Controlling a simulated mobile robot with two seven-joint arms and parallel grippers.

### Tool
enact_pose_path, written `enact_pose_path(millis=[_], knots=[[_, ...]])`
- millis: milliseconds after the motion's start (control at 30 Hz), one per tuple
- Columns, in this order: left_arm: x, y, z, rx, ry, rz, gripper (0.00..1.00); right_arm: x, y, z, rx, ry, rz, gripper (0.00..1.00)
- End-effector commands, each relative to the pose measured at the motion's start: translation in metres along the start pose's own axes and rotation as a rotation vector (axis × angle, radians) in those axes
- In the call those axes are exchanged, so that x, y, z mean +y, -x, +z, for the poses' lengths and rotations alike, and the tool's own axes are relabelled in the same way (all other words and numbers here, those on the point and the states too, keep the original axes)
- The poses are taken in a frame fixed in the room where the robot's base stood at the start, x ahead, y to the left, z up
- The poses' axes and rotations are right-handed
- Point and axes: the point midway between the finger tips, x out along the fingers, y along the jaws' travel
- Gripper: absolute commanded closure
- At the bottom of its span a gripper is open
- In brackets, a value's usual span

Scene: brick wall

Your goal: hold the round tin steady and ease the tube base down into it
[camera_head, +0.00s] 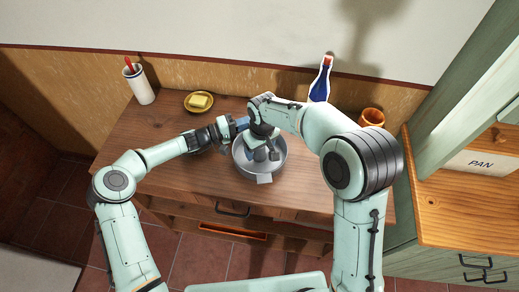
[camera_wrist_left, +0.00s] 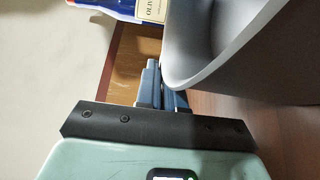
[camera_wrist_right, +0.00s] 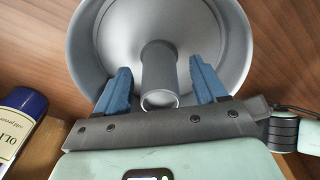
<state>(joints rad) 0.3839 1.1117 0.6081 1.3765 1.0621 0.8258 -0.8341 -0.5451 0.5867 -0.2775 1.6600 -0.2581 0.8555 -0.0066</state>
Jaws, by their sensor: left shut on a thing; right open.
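The round tin (camera_head: 238,166) is a grey, open bowl-like vessel on the wooden table. The tube base (camera_wrist_right: 159,72) is a grey upright tube on a wide disc, lying within the tin's rim (camera_wrist_right: 80,45) in the right wrist view; I cannot tell how deep it sits. My left gripper (camera_head: 240,125) is shut on the tin's wall at its far left; in the left wrist view its blue fingers (camera_wrist_left: 164,88) meet the grey wall (camera_wrist_left: 235,70). My right gripper (camera_wrist_right: 159,66) is open over the tin, one finger on each side of the tube and apart from it.
A blue bottle (camera_head: 320,84) and an orange cup (camera_head: 371,117) stand at the back right. A yellow dish (camera_head: 199,102) and a white holder with a red-tipped item (camera_head: 141,90) stand at the back left. A cabinet marked PAN (camera_head: 480,164) is at the right.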

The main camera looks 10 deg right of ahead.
Motion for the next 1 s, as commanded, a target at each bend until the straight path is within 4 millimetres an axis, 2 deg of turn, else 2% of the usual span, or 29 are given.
enact_pose_path(millis=[300,500,667,1000], knots=[[0.001,0.0,0.0,0.0,0.0,0.001,1.0,0.0,0.069,-0.001,0.007,0.0,0.0,0.29],[0.001,0.0,0.0,0.0,0.0,0.001,1.0,0.001,0.097,0.0,0.003,-0.001,0.0,0.29],[0.001,0.0,0.0,0.0,0.0,0.001,1.0,0.0,0.105,0.0,0.001,0.0,0.0,0.29],[0.001,0.0,0.0,0.0,0.0,0.001,1.0,0.0,0.105,0.0,0.001,0.0,0.0,0.29]])
